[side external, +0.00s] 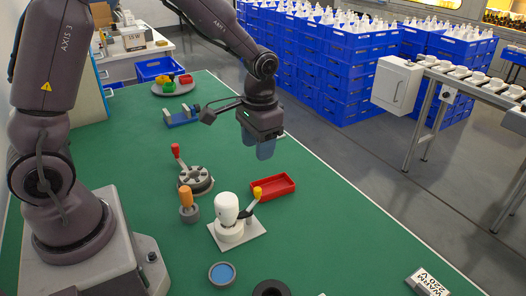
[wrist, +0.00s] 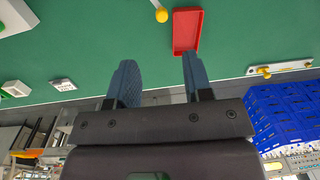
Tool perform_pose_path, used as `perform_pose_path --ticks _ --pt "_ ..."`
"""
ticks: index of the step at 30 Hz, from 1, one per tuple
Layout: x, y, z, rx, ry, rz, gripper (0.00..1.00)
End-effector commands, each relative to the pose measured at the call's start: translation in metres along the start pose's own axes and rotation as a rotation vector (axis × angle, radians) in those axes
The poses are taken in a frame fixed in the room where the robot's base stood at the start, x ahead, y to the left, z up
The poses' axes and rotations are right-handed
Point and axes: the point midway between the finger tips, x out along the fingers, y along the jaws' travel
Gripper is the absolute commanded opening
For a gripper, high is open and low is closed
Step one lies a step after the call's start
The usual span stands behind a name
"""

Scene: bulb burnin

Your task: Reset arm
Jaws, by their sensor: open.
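My gripper (side external: 265,148) hangs over the green table (side external: 330,225), high above it, with blue fingers pointing down. In the wrist view my gripper (wrist: 155,80) has its two blue fingers apart, with nothing between them. A red tray (side external: 270,187) lies on the table below and in front of the gripper. It also shows in the wrist view (wrist: 186,32), and looks empty. A white bulb (side external: 227,208) stands upright in a fixture on a white plate (side external: 250,236), beside a lever with a yellow knob (side external: 257,192).
A round grey fixture with a red-knobbed lever (side external: 195,180) and an orange-handled tool (side external: 187,198) stand left of the tray. A blue-topped round dish (side external: 222,273) and black ring (side external: 271,289) lie in front. A blue holder (side external: 183,117) and a plate of coloured pieces (side external: 174,87) are farther back.

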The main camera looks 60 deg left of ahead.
Motion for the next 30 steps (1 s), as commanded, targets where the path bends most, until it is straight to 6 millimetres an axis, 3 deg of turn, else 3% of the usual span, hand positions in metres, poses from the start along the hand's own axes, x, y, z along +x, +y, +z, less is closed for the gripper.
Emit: perform_pose_path --ticks 1,4,12,21,30 --pt "0.004 0.000 0.010 0.002 -0.031 0.003 0.46" --pt "-0.011 0.000 0.029 -0.002 -0.029 0.005 0.46" --pt "-0.081 0.005 0.089 -0.001 0.110 0.011 0.46" --pt "-0.133 0.012 0.151 0.006 0.349 0.041 0.46" --pt "-0.159 0.014 0.169 0.016 0.503 0.055 0.46"
